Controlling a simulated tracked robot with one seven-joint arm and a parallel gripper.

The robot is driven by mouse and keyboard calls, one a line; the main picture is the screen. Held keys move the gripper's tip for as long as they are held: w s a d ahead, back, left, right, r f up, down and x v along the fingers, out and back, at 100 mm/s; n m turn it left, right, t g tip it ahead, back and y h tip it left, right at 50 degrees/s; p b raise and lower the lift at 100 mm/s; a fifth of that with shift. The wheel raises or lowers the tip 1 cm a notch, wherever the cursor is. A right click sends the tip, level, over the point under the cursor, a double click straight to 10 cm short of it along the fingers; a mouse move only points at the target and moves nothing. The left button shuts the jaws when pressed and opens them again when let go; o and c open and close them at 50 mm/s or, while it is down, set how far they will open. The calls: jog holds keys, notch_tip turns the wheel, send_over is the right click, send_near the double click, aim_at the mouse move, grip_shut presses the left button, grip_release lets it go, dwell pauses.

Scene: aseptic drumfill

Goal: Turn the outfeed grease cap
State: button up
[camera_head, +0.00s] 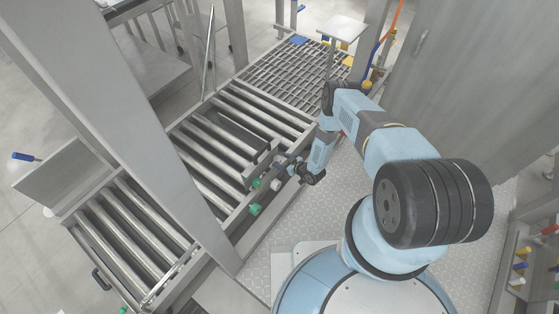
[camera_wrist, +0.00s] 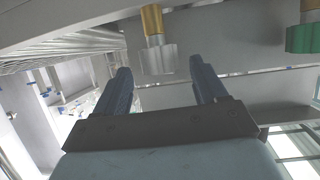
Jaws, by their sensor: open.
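A pale grey cap (camera_wrist: 157,60) on a brass stem (camera_wrist: 152,20) hangs in the upper middle of the wrist view. It appears between the two fingers of my gripper (camera_wrist: 160,76), with a gap on both sides. My gripper is open and empty; I cannot tell whether the fingertips reach past the cap. A green cap (camera_wrist: 303,38) is at the right edge of the wrist view. In the head view my gripper (camera_head: 282,163) is at the conveyor's side rail, close to the pale cap (camera_head: 276,185). Green caps (camera_head: 255,209) sit along the same rail. No label shows which is the outfeed cap.
The roller conveyor (camera_head: 215,151) runs diagonally, with a grating (camera_head: 293,75) at its far end. A thick grey post (camera_head: 130,115) crosses in front of it. A grey wall (camera_head: 450,70) stands at right. The plate floor (camera_head: 300,218) beside the rail is clear.

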jog(key=shift+x, duration=1.05)
jog(key=shift+c, duration=0.2)
jog(key=c, duration=1)
jog(key=shift+n+g, duration=0.3)
jog(key=shift+w+d+n+g+y, duration=0.1)
jog(key=shift+w+n+g+y, duration=0.1)
jog(key=shift+n+g+y, duration=0.9)
jog(key=shift+w+n+g+y, duration=0.2)
jog(key=shift+n+g+y, duration=0.3)
jog(key=shift+n+g, duration=1.05)
jog(key=shift+g, duration=0.25)
jog(key=o, duration=1)
